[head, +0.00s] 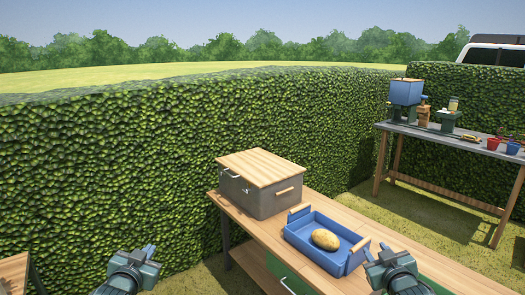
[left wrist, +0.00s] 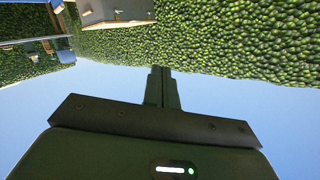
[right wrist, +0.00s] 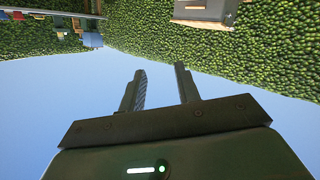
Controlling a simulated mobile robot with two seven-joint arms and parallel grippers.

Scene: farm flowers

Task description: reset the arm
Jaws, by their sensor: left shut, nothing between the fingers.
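My left gripper (head: 148,254) is in the lower left of the head view, in front of the hedge and left of the workbench. In the left wrist view its fingers (left wrist: 160,86) are together with nothing between them. My right gripper (head: 374,252) is at the lower right of the head view, close to the right end of the blue tray. In the right wrist view its fingers (right wrist: 160,80) stand apart and the gap is empty.
A wooden workbench (head: 395,240) holds a grey box (head: 258,198) with a wooden lid and a blue tray (head: 300,238) with a potato (head: 326,239) in it. A second table (head: 440,131) at the right holds a blue machine and red pots. A tall hedge (head: 110,160) stands behind.

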